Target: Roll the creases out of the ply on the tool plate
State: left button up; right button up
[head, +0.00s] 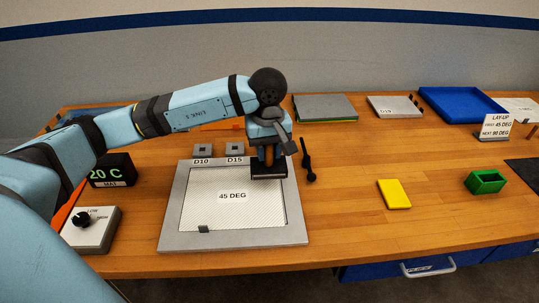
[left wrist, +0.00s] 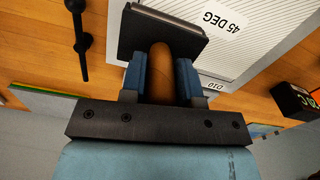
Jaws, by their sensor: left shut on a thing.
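The tool plate (head: 172,238) is a grey square frame on the bench. The white ply (head: 210,210) lies in it, with a "45 DEG" label (head: 233,196); I cannot make out creases. My left gripper (head: 266,153) is shut on the brown handle of a dark, wide-headed tool (head: 268,173). The tool is over the ply's far right corner; I cannot tell if it touches. In the left wrist view the gripper (left wrist: 161,66) grips the handle upright between blue fingers, with the dark head (left wrist: 190,30) beyond. My right gripper is not in view.
A black rod-like tool (head: 307,163) lies just right of the plate. A dial box (head: 90,230) stands left. A yellow block (head: 394,194) and green holder (head: 486,182) are right. Bench between is clear.

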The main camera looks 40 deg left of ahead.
pick_arm(q)
jog(key=shift+r+p, duration=0.55)
jog(key=shift+r, duration=1.05)
